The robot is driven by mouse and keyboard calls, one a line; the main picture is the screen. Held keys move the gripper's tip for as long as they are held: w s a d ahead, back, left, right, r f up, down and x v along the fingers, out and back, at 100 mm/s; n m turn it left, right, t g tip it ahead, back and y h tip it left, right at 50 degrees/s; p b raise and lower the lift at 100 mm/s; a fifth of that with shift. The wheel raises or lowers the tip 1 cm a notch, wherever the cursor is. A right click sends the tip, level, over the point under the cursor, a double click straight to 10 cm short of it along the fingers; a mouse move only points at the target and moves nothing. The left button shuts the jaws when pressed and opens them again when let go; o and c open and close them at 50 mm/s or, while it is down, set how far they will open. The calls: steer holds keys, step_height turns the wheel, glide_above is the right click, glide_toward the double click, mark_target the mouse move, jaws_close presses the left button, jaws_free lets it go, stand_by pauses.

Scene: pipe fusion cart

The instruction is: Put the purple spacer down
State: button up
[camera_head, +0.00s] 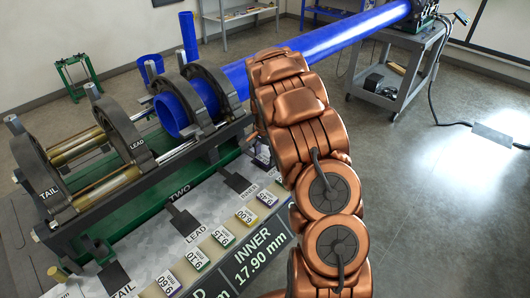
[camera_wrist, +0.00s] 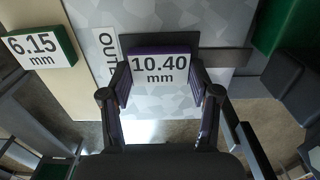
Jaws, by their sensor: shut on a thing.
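The purple spacer (camera_wrist: 160,66), with a white label reading 10.40 mm, is between the two fingers of my gripper (camera_wrist: 161,84) in the wrist view. My gripper is shut on it, one finger at each side. A dark pad (camera_wrist: 184,39) shows just behind the spacer, over a pale patterned surface (camera_wrist: 92,14). I cannot tell whether the spacer touches the pad. A label starting "OUTE" (camera_wrist: 106,46) lies to its left. In the head view, my copper-coloured arm hides the gripper and the held spacer.
A green spacer marked 6.15 mm (camera_wrist: 36,48) lies left in the wrist view. In the head view, several labelled spacers (camera_head: 222,236) line the board's front, near an INNER 17.90 mm panel (camera_head: 252,256). Clamp rings (camera_head: 222,88) and a long blue pipe (camera_head: 335,38) stand behind.

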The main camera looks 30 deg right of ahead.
mark_target(265, 158)
steer(key=shift+f, duration=0.15)
steer(key=o, duration=1.1)
step_height(265, 158, up, 12)
steer(key=b, duration=0.5)
steer(key=s+a+r+n, duration=0.3)
steer(key=s+a+r, duration=0.1)
steer(key=s+a, duration=0.4)
steer(key=s+a+f+n+g, duration=0.1)
steer(key=s+a+n, duration=0.5)
steer(key=s, duration=0.9)
steer(key=s+a+f+n, duration=0.2)
steer(key=s+a+n, duration=0.4)
steer(key=s+a, duration=0.4)
steer(key=s, duration=0.5)
steer(key=shift+f+g, duration=0.2)
steer(key=shift+g, duration=0.2)
